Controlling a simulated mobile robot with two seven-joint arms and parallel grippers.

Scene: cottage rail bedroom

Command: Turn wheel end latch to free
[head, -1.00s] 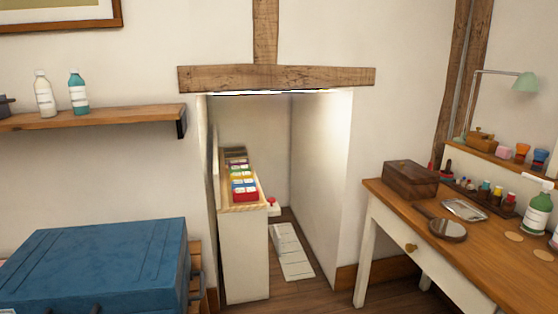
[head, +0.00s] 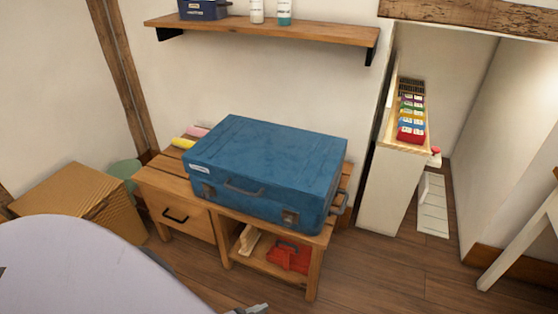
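A blue suitcase (head: 275,160) lies flat and closed on a low wooden bench (head: 160,185). Its front has a carry handle (head: 243,187) between two latches, one near the left end (head: 209,190) and one near the right end (head: 290,217). Another handle (head: 341,203) is on its right side. I cannot make out wheels, or which way either latch is turned. A small grey metal tip (head: 252,310) at the bottom edge may be part of my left gripper; its opening is cut off. My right gripper is not in view.
The bench has a drawer (head: 175,217) and a lower shelf holding a red case (head: 288,256). A cardboard box (head: 75,195) stands at the left. A wall shelf (head: 265,29) hangs above the suitcase. A pale surface covers the lower left. Floor (head: 375,275) is clear at right.

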